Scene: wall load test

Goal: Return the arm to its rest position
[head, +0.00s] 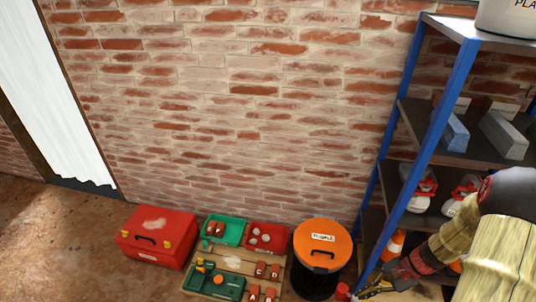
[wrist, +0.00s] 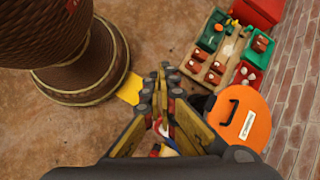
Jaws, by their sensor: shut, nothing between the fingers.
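My arm (head: 497,255) comes in at the lower right of the head view, in front of the blue shelf rack. My gripper (head: 368,287) points down and left at its end, low beside the rack. In the wrist view the fingers of my gripper (wrist: 163,72) meet at their tips over the brown floor. The gripper is shut and holds nothing. Small red, white and blue shapes (wrist: 160,138) show in the gap between the finger links; I cannot tell what they are.
A black bucket with an orange lid (head: 322,243) stands close left of the gripper. Further left are a tray of parts (head: 216,290) and a red toolbox (head: 157,237) by the brick wall. The blue rack (head: 437,120) bounds the right. Floor (head: 60,250) at left is clear.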

